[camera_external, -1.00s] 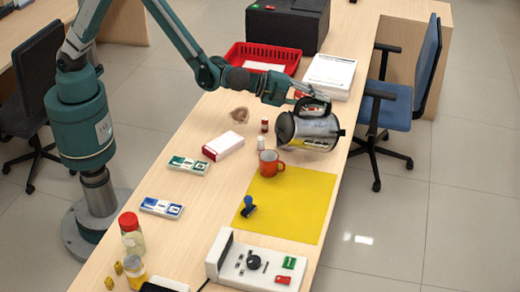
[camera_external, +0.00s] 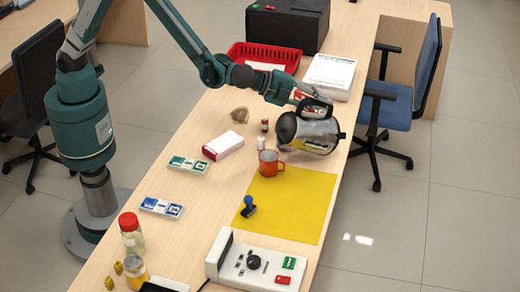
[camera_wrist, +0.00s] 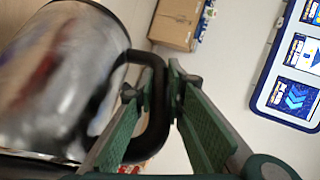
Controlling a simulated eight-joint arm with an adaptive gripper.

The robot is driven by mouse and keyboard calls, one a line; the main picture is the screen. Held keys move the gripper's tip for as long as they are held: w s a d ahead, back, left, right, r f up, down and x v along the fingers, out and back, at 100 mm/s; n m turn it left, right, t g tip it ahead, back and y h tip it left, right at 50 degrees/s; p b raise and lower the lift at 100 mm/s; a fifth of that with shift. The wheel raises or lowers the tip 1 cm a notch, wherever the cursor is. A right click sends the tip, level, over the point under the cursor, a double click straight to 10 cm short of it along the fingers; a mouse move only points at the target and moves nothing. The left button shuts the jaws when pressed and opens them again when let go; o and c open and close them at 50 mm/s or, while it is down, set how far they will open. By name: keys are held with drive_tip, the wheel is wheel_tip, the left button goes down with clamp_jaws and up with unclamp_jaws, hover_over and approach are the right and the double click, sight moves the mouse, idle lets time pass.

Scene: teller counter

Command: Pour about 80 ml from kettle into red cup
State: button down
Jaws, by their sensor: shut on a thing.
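The steel kettle (camera_external: 316,134) with a black handle is held in the air, tilted, in the external view. Its body also fills the left of the wrist view (camera_wrist: 60,75). My gripper (camera_external: 304,98) is shut on the kettle's black handle, which passes between the green fingers in the wrist view (camera_wrist: 157,110). The red cup (camera_external: 269,163) stands upright at the back edge of the yellow mat (camera_external: 290,205), left of and below the kettle. No stream of liquid shows. The cup's inside and the kettle's fill are too small or hidden to tell.
A small white bottle (camera_external: 261,143) and a dark red bottle (camera_external: 264,125) stand just behind the cup. A white and red box (camera_external: 225,145) lies to the left. A blue stamp (camera_external: 249,206) is on the mat. A red basket (camera_external: 262,54) stands at the back.

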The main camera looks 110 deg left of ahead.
drive_tip(key=shift+w+a, duration=0.15)
drive_tip(key=shift+w+a+f+n+g+h+p, duration=0.5)
drive_tip(key=shift+w+a+f+g+h+p, duration=0.45)
drive_tip(key=shift+g, duration=0.35)
drive_tip(key=shift+w+a+f+n+g+h, duration=0.2)
drive_tip(key=shift+w+a+f+g+h, duration=0.3)
drive_tip(key=shift+w+a+f+g, duration=0.2)
drive_tip(key=shift+w+a+f+n+g+h, duration=0.2)
drive_tip(key=shift+w+a+f+g+h, duration=0.25)
drive_tip(key=shift+w+f+g, duration=0.3)
wheel_tip(320, 180, down, 7)
drive_tip(key=w+a+n+g+h+b, duration=0.1)
drive_tip(key=g+h, duration=0.2)
drive_tip(key=shift+w+a+r+g, duration=0.2)
drive_tip(key=shift+w+a+g, duration=0.05)
drive_tip(key=shift+w+g, duration=0.1)
drive_tip(key=shift+f+h, duration=0.1)
drive_tip(key=shift+h, duration=0.2)
